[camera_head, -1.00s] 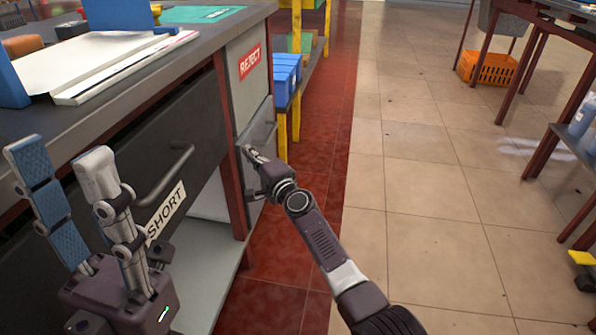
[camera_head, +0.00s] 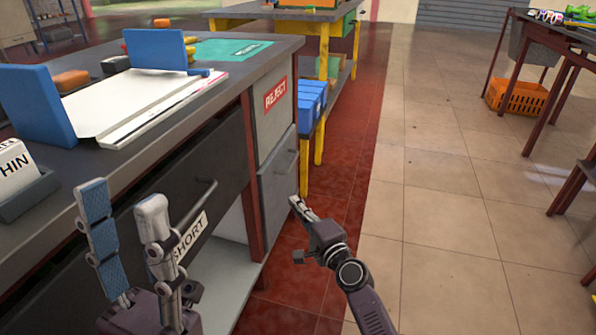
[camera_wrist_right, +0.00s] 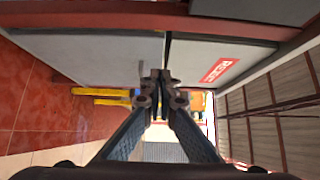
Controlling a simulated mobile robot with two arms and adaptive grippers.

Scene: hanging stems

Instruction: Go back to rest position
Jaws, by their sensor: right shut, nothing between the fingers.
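My right gripper (camera_head: 296,203) is shut and empty, in front of the grey lower drawer front (camera_head: 279,190) below the red REJECT label (camera_head: 275,93). In the right wrist view its fingertips (camera_wrist_right: 156,82) are together, with the grey cabinet fronts behind them. It looks apart from the drawer. My left gripper (camera_head: 121,199) stands upright at the lower left, its two fingers apart with nothing between them. It is in front of the dark drawer labelled SHORT (camera_head: 190,238).
The workbench (camera_head: 120,170) fills the left side, with a blue upright panel (camera_head: 38,105) and white sheets on top. Blue bins (camera_head: 311,105) stand on a yellow-legged rack behind. Open tiled floor (camera_head: 440,210) lies to the right, with an orange crate (camera_head: 515,97) under a far table.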

